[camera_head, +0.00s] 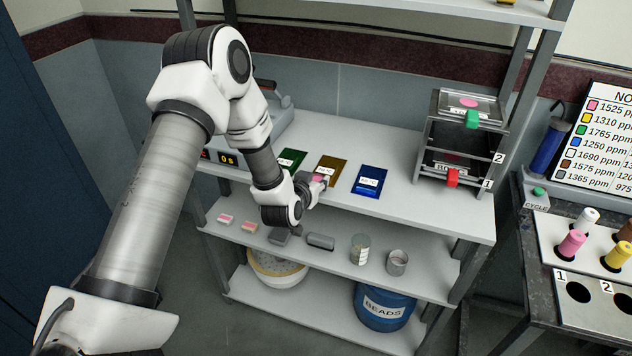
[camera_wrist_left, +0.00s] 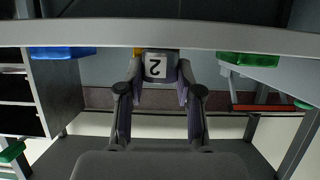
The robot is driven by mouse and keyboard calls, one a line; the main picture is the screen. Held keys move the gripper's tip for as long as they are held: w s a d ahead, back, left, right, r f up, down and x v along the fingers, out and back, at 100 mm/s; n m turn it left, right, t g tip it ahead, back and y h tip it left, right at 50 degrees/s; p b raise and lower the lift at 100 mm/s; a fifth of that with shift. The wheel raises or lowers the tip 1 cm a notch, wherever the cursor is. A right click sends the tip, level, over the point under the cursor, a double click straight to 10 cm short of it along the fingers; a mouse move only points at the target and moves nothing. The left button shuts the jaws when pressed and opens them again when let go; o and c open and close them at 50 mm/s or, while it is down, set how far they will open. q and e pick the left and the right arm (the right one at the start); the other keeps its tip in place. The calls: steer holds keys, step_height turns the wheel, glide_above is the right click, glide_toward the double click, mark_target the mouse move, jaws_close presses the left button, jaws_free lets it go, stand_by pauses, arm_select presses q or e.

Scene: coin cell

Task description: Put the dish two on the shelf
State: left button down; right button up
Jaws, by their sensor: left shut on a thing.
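My left gripper (camera_head: 316,187) is at the front edge of the shelf unit's upper board (camera_head: 420,206), by the yellow mat (camera_head: 330,171). It is shut on a small piece with a pinkish top (camera_head: 318,179). The left wrist view is upside down and shows the gripper (camera_wrist_left: 160,82) shut on this piece, dish two (camera_wrist_left: 156,66), with a white label reading 2 facing me. Its far side is hidden behind the label and the board's edge. The middle shelf board (camera_head: 340,260) is below the gripper. My right gripper is not in view.
A green mat (camera_head: 291,160) and a blue mat (camera_head: 370,180) flank the yellow one. A two-level rack (camera_head: 422,150) stands at the right. A blue bead tub (camera_head: 385,309) is below.

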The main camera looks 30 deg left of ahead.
arm_select(q)
steer(key=shift+r, duration=0.4)
steer(key=shift+s+d+r+b, duration=0.15)
steer(key=shift+s+r+b, duration=0.05)
steer(key=shift+r, duration=0.4)
steer(key=shift+s+d+r+b, duration=0.1)
steer(key=shift+s+r+b, duration=0.1)
steer(key=shift+r, duration=0.4)
steer(key=s+d+r+p, duration=0.1)
steer(key=s+d+p, duration=0.5)
steer(key=s, duration=0.7)
steer(key=shift+d+r, duration=0.3)
steer(key=shift+d, duration=0.7)
steer(key=w+d+f+m+h, duration=0.2)
steer(key=d+f+h, duration=0.1)
steer(key=d, duration=0.8)
steer(key=shift+f+m+t, duration=0.3)
steer(key=shift+f, duration=0.1)
